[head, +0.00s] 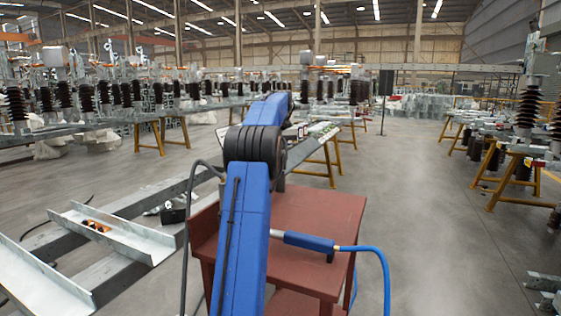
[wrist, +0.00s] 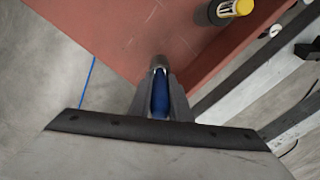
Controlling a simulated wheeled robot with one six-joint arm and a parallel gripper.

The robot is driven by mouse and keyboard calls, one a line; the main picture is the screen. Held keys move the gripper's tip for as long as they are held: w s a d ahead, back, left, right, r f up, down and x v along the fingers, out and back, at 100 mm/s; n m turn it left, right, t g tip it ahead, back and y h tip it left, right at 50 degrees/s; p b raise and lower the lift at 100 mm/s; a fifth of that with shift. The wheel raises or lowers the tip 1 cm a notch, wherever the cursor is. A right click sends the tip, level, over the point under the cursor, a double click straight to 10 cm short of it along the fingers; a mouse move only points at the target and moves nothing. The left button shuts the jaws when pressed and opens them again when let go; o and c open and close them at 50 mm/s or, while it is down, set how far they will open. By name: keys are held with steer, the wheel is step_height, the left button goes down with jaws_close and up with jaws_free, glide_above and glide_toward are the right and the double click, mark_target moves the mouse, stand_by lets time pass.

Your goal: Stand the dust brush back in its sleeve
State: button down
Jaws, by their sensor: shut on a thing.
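In the wrist view my gripper (wrist: 160,98) is shut on a blue handle with a metal collar and a dark end, which looks like the dust brush (wrist: 159,88). The brush points away from the camera, over the red-brown table top (wrist: 105,30). I cannot tell whether its far end touches anything. A dark round holder with a yellow and white thing (wrist: 232,10) shows at the top right, apart from the gripper. I cannot tell whether it is the sleeve. In the head view my blue arm hides the gripper and the brush.
In the head view a blue tool with a blue hose (head: 308,242) is at the near side of the red-brown table (head: 320,205). Steel channels (head: 115,232) lie at left. Trestles with insulators (head: 515,150) stand at right. Open floor (head: 420,220) lies between.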

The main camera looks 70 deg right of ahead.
steer(key=shift+f, duration=0.4)
steer(key=c, duration=1.6)
jaws_free()
steer(key=shift+o, duration=0.2)
steer(key=shift+r, duration=0.1)
step_height(320, 180, up, 12)
steer(key=shift+f, duration=0.15)
